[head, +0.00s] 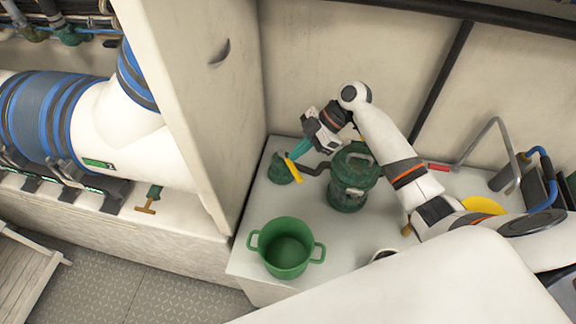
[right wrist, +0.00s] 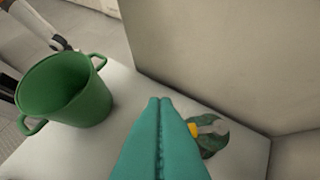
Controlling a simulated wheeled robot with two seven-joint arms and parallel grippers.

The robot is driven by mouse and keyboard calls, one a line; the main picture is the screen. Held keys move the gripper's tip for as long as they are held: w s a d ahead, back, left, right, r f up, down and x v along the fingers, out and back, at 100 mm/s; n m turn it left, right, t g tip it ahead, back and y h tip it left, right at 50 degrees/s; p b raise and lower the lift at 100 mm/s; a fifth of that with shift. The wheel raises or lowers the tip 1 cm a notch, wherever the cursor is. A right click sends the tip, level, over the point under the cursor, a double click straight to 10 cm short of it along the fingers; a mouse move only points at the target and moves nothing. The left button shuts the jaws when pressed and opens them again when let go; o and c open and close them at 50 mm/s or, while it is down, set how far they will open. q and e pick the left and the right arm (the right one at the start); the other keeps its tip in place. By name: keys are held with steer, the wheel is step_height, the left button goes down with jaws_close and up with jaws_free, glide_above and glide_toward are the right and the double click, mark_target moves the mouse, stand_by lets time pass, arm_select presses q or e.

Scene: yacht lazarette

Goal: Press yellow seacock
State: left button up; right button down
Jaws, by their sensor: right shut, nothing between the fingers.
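The seacock is a small green body (head: 281,170) with a yellow lever (head: 293,169), on the white counter against the back corner. In the right wrist view its green body (right wrist: 213,146) and yellow part (right wrist: 193,130) show just right of my fingers, partly hidden by them. My right gripper (head: 300,150) reaches in from the right in the head view, its teal fingers pointing down at the yellow lever. The fingers (right wrist: 160,104) are shut together with nothing between them. I cannot tell whether they touch the lever. My left gripper is not in view.
A green two-handled pot (head: 287,248) stands at the counter's front. A dark green canister (head: 350,190) with a hose stands right of the seacock. A wall panel (head: 200,90) closes off the left. A yellow round thing (head: 484,205) lies right, behind my arm.

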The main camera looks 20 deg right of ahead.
steer(key=shift+v, duration=1.2)
steer(key=shift+w, duration=0.1)
steer(key=a+r+h+b, duration=0.1)
steer(key=b, duration=0.1)
steer(key=a+r+n+h+b, duration=0.1)
steer(key=a+h+b, duration=0.2)
steer(key=b, duration=0.1)
steer(key=shift+s+a+r+g+h+b, duration=0.2)
steer(key=shift+s+r+g+h+b, duration=0.1)
steer(key=shift+s+r, duration=0.1)
steer(key=shift+n, duration=0.3)
